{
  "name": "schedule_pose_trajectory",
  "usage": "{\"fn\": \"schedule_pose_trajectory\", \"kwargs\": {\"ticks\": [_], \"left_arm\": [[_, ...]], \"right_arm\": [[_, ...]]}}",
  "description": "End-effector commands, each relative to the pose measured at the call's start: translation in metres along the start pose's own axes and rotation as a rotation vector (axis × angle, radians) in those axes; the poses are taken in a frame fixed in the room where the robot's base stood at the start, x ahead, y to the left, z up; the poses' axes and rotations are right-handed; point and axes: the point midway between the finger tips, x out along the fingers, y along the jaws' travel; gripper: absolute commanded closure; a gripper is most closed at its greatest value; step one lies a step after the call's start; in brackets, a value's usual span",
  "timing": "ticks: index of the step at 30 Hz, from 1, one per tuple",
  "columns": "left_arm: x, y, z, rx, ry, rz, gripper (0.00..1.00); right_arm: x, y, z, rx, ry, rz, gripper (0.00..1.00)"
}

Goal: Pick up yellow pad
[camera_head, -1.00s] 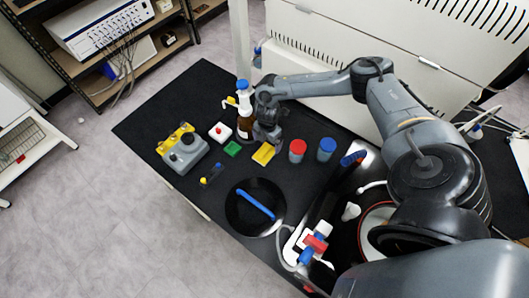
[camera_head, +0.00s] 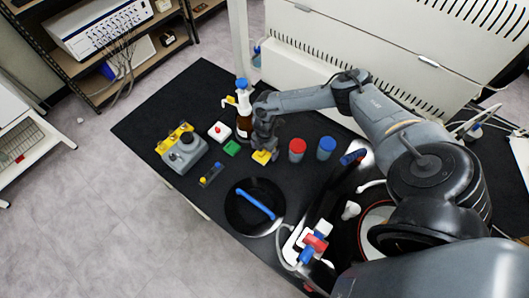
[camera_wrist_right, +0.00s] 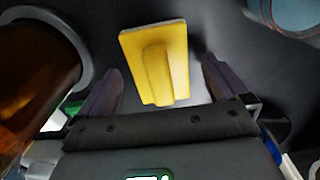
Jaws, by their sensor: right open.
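The yellow pad (camera_head: 261,157) lies on the black bench, partly hidden in the head view by my right gripper (camera_head: 264,147), which hangs right over it. In the right wrist view the pad (camera_wrist_right: 155,62) is a flat yellow plate with a raised ridge along its middle. The ridge lies between the two open fingers of my right gripper (camera_wrist_right: 160,88), with a gap on each side. My left gripper is not in view.
A green pad (camera_head: 232,148) and a white block with a red button (camera_head: 219,132) lie left. Red-lidded (camera_head: 297,150) and blue-lidded (camera_head: 326,148) jars stand right. A black dish (camera_head: 240,213) is in front.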

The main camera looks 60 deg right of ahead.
Motion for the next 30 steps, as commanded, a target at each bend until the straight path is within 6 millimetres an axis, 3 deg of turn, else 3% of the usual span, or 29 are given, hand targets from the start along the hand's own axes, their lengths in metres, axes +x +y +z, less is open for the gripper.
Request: {"fn": "schedule_pose_trajectory", "kwargs": {"ticks": [2, 14, 23, 30], "left_arm": [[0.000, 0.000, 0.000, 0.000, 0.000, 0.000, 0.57], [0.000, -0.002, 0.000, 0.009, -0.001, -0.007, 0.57], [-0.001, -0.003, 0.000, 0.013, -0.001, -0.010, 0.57], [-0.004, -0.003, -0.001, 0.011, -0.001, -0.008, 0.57]], "right_arm": [[0.000, 0.000, 0.000, 0.000, 0.000, 0.000, 0.02], [0.000, 0.000, 0.000, 0.001, 0.000, 0.000, 0.61], [-0.005, 0.000, 0.000, 0.001, 0.001, 0.000, 0.61], [-0.037, 0.001, 0.001, 0.000, 0.001, 0.003, 0.61]]}}
